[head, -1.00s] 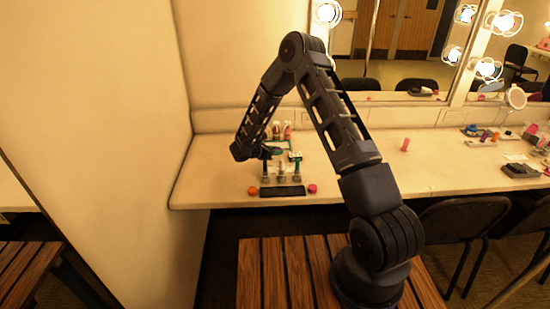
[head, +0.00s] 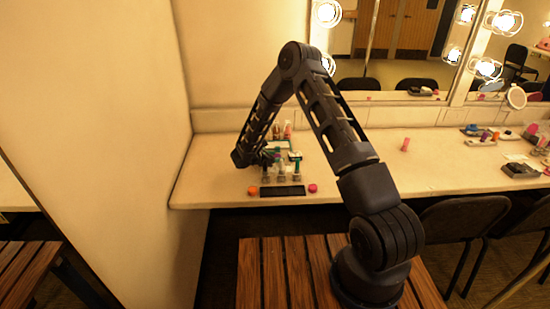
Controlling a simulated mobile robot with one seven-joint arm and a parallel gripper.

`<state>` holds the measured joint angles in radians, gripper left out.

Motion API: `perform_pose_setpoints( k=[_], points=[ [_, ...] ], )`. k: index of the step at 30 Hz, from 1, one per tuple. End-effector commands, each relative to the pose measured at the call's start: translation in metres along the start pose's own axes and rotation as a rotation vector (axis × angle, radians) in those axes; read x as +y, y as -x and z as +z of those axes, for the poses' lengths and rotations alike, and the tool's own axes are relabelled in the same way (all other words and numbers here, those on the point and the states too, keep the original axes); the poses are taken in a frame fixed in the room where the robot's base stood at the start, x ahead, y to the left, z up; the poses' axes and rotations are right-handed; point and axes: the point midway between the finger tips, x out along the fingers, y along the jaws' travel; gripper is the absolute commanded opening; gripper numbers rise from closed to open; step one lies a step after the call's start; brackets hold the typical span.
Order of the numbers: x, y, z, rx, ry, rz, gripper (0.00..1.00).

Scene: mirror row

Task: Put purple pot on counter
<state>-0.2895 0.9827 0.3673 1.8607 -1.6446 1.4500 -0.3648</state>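No pot that I can clearly call purple shows near my gripper. A small magenta-pink pot (head: 312,188) sits near the counter's front edge, right of a dark flat tray (head: 283,191). An orange pot (head: 252,190) sits left of that tray. The pale counter (head: 385,179) runs along the wall. My gripper (head: 268,160) is low over the left part of the counter, beside small bottles. It is small and dark here, and I cannot tell whether its fingers are open or hold anything.
Several small bottles with teal tops (head: 297,168) stand behind the dark tray. Red-topped bottles (head: 287,130) stand further back. A pink item (head: 405,145) stands mid-counter. Cosmetics and a dark box (head: 520,170) lie at right. A wall (head: 130,150) closes the left side; chairs (head: 465,228) stand below.

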Motion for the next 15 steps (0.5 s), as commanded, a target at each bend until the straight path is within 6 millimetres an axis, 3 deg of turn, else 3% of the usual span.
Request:
perform_pose_setpoints(
  k=[8, 15],
  points=[
    [0.000, 0.002, 0.004, 0.000, -0.001, 0.000, 0.55],
    [0.001, 0.040, 0.003, -0.001, 0.000, 0.004, 0.55]
  ],
)
